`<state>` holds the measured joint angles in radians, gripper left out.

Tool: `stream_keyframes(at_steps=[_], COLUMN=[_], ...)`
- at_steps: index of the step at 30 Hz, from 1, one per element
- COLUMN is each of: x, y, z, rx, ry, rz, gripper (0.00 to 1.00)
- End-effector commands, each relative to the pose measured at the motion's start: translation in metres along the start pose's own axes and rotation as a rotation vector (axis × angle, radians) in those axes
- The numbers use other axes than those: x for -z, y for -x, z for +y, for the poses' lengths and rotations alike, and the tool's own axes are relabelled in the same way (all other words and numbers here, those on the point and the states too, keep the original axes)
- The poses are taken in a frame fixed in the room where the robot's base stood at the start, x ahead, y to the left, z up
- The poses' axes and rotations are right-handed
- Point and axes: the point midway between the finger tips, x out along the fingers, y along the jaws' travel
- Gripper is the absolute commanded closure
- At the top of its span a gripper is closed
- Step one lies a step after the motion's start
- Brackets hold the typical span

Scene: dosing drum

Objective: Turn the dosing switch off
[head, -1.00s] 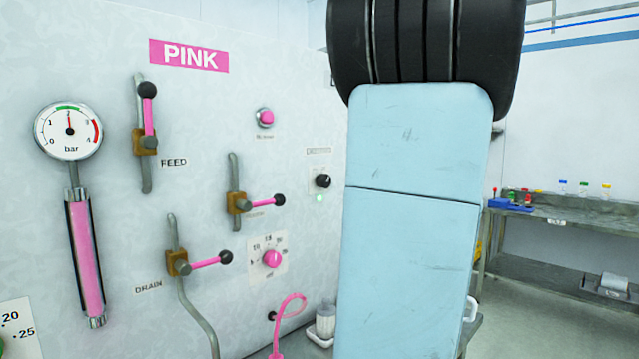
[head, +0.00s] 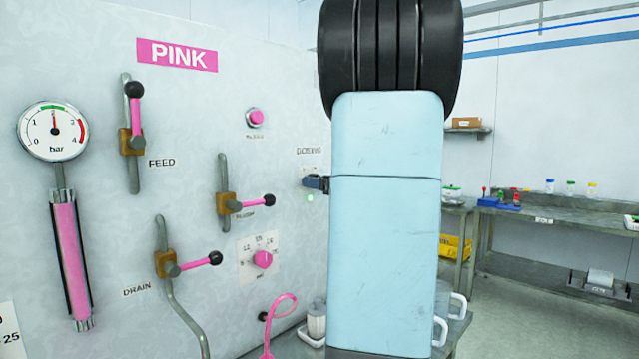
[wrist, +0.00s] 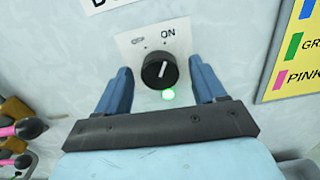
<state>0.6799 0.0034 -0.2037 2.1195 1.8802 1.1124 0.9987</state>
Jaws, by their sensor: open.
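The dosing switch is a black round knob (wrist: 159,72) on the panel in the wrist view. Its white pointer line leans up and slightly right, toward the ON mark; the OFF mark is at upper left. A green lamp (wrist: 168,94) glows just below it, and this lamp also shows in the head view (head: 310,198). My gripper (wrist: 160,67) is open, with one blue finger on each side of the knob. Gaps show between the fingers and the knob; depth is hard to tell. In the head view my gripper (head: 317,183) hides the knob.
Left of the switch are a pink button (head: 256,118), a pink dial (head: 262,260), the flush lever (head: 245,204), the drain lever (head: 190,264) and the feed lever (head: 135,115). A pink hose (head: 281,320) sticks out below. A bench (head: 540,219) stands at the right.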

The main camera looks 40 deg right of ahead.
Motion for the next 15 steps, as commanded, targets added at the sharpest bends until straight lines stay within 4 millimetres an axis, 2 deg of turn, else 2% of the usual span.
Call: stream_keyframes(at_steps=[11,15], x=[-0.0004,-0.0003], y=[-0.0044,-0.0041], z=[-0.0001,-0.0003], rx=[0.001,0.001], ry=[0.000,0.000], rz=[0.000,0.000], gripper=[0.30,0.44])
